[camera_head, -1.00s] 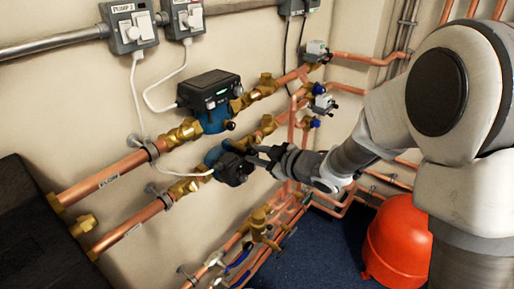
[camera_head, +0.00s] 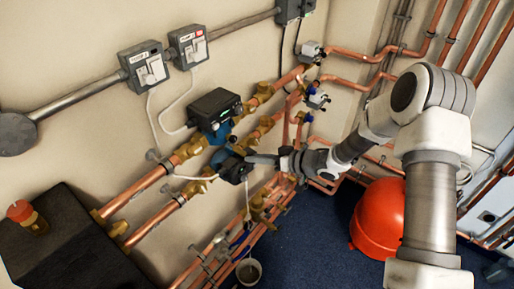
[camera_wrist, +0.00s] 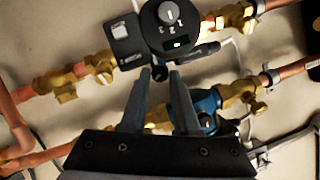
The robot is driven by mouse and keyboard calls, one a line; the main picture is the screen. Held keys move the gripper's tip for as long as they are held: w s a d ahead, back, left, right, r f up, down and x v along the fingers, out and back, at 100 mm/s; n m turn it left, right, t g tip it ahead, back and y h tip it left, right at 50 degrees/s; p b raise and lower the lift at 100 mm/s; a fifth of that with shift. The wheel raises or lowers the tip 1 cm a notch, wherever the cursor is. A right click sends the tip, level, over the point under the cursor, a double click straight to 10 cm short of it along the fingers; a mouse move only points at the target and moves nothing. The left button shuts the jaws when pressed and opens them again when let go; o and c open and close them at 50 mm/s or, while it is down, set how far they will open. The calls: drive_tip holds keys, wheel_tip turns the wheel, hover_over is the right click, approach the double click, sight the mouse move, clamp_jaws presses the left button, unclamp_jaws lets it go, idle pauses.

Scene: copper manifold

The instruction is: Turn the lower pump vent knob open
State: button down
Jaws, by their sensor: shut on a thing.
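The lower pump (camera_head: 232,170), with a black head and blue body, sits on the lower copper line in the head view. In the wrist view its black head (camera_wrist: 172,14) is at the top, with a numbered dial and a green light. A small black vent knob (camera_wrist: 159,74) sticks out beside this head. My gripper (camera_wrist: 160,75) has its two fingertips on either side of the knob and is shut on it. In the head view my gripper (camera_head: 248,160) reaches the pump from the right. The knob's turn angle cannot be told.
The upper pump (camera_head: 215,109) stands close above on the parallel pipe. Brass valves (camera_head: 261,205) and pipes lie below. A red vessel (camera_head: 378,220) stands on the blue floor at right. Switch boxes (camera_head: 144,66) are on the wall. A bucket (camera_head: 249,271) is on the floor.

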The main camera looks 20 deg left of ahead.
drive_tip(key=shift+w+f+m+g+y+p, duration=0.1)
drive_tip(key=shift+m+g+y+p, duration=0.3)
drive_tip(key=shift+m, duration=0.7)
drive_tip(key=shift+w+f+m+g+y+p, duration=0.15)
drive_tip(key=shift+m+g+y, duration=0.45)
drive_tip(key=shift+m, duration=0.5)
drive_tip(key=c, duration=0.7)
unclamp_jaws()
drive_tip(key=shift+o, duration=0.2)
drive_tip(key=shift+d, duration=0.1)
drive_tip(key=b+v, duration=0.3)
drive_tip(key=v, duration=1.4)
drive_tip(key=shift+d, duration=0.2)
drive_tip(key=shift+w+r, duration=0.15)
drive_tip(key=shift+w, duration=0.05)
